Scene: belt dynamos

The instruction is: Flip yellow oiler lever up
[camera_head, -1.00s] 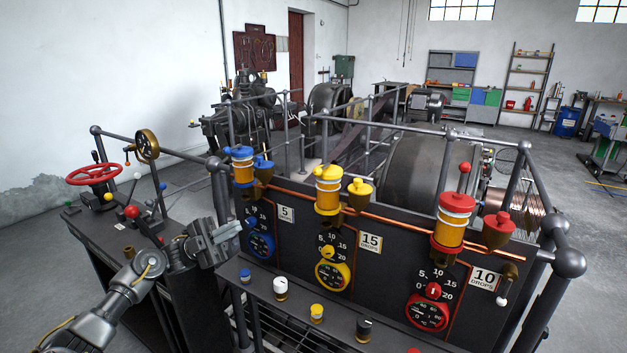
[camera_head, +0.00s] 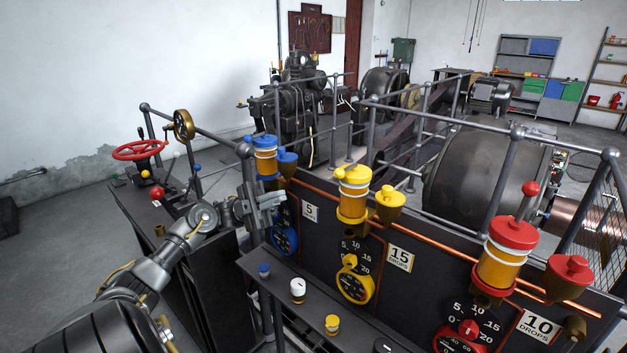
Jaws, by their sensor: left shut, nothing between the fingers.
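The yellow oiler (camera_head: 354,193) has a yellow cap and a clear yellow body and stands on the dark panel's top, with a yellow-lidded brass cup (camera_head: 390,204) at its right. Its lever is too small to tell apart from the cap; a small yellow knob seems to sit at the cap's left. My left gripper (camera_head: 280,208) is shut and empty, below the blue oiler (camera_head: 265,157) and left of the yellow one, apart from it. It partly hides the blue dial (camera_head: 285,238). My right gripper is not in view.
A red oiler (camera_head: 505,250) stands at the right, a red ball lever (camera_head: 530,188) upright above it. The yellow dial (camera_head: 353,285) and a "15 drops" plate (camera_head: 400,258) are below the yellow oiler. A copper pipe and grey railings run along the panel. A red handwheel (camera_head: 140,150) is at left.

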